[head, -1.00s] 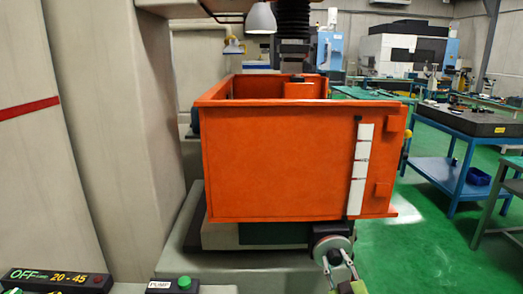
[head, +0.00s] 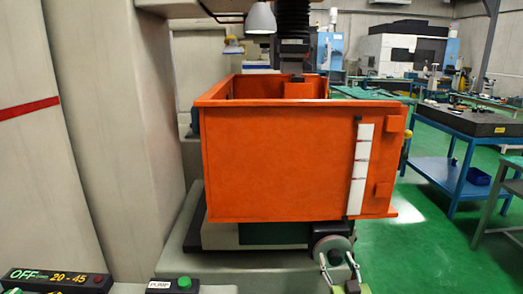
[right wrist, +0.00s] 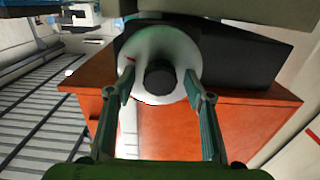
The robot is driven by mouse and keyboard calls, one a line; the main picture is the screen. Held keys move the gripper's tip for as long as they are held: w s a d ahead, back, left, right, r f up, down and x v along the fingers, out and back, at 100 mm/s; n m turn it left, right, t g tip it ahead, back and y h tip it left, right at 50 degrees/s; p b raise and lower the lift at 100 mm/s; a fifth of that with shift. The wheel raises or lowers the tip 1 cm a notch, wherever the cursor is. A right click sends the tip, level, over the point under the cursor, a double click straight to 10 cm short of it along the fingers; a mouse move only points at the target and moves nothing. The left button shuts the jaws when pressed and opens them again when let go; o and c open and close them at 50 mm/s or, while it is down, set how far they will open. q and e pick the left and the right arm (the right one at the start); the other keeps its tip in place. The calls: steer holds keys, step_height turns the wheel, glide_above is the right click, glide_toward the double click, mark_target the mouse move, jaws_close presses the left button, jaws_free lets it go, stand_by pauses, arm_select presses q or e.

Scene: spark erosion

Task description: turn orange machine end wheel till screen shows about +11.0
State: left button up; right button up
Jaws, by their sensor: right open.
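My right gripper (head: 339,268) is open in front of the wheel. In the right wrist view its fingers (right wrist: 160,98) stand at the left and right of the wheel's lower part; whether they touch it I cannot tell. My left gripper is not in view.
A control panel (head: 55,279) reading "OFF" and "20 - 45" is at the lower left, with a green button (head: 184,282) beside a "PUMP" label. A blue table (head: 445,172) stands at the right. Green floor lies open between it and the machine.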

steer(key=shift+s+p, duration=0.5)
steer(key=shift+s, duration=0.25)
steer(key=shift+s+p, duration=1)
steer(key=shift+s, duration=1.05)
steer(key=p, duration=0.3)
glide_toward(336, 261)
steer(key=s, duration=0.4)
steer(key=shift+d, duration=0.1)
steer(key=shift+f, duration=0.2)
